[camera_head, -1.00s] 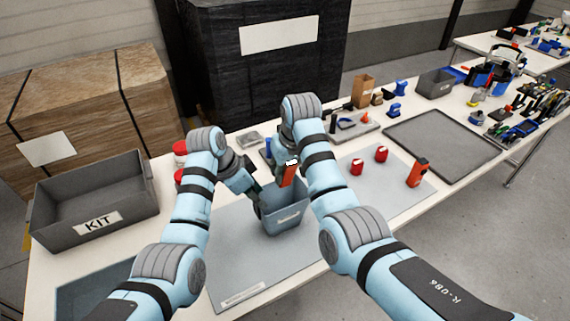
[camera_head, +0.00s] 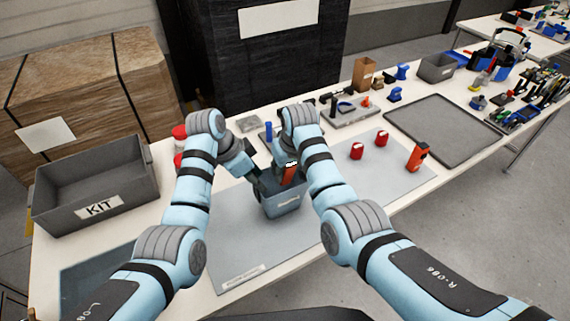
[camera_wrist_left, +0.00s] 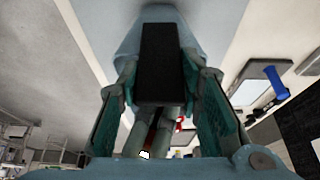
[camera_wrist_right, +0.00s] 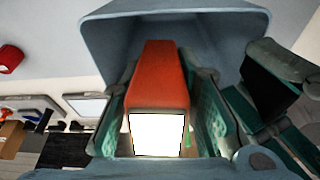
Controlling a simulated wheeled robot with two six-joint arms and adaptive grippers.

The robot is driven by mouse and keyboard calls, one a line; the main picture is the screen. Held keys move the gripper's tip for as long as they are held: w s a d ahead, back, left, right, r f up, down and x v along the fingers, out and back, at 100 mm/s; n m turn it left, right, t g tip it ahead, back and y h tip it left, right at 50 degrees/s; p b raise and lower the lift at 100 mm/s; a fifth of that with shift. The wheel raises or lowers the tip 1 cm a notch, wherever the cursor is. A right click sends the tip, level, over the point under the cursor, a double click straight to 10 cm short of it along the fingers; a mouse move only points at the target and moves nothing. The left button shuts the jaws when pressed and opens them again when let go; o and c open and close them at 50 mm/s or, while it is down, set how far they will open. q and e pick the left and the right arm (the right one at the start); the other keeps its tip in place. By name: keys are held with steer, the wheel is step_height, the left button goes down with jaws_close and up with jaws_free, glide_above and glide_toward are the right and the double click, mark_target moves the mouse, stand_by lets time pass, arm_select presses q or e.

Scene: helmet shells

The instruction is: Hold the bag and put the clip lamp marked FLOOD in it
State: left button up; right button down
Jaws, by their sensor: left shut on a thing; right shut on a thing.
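The bag (camera_head: 285,206) is an open blue-grey container standing upright on the grey mat. My left gripper (camera_head: 257,184) is shut on a black tab (camera_wrist_left: 161,62) at the bag's left side. My right gripper (camera_head: 287,165) is shut on an orange-red clip lamp (camera_head: 289,174) with a white face (camera_wrist_right: 157,133). The lamp is at the bag's mouth, its far end over or inside the opening in the right wrist view; I cannot tell how deep. No FLOOD marking is readable on it. The bag's inside (camera_wrist_right: 165,35) is partly hidden by the lamp.
Two red items (camera_head: 357,151) and an upright orange lamp (camera_head: 418,157) stand on the mat to the right. A grey KIT bin (camera_head: 97,208) is at the left. A dark empty tray (camera_head: 447,130) lies farther right. The mat in front of the bag is clear.

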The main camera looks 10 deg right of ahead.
steer(key=shift+f, duration=0.65)
steer(key=c, duration=1.2)
jaws_free()
steer(key=v, duration=1.2)
arm_select(q)
steer(key=o, duration=1.3)
steer(key=shift+c, duration=0.2)
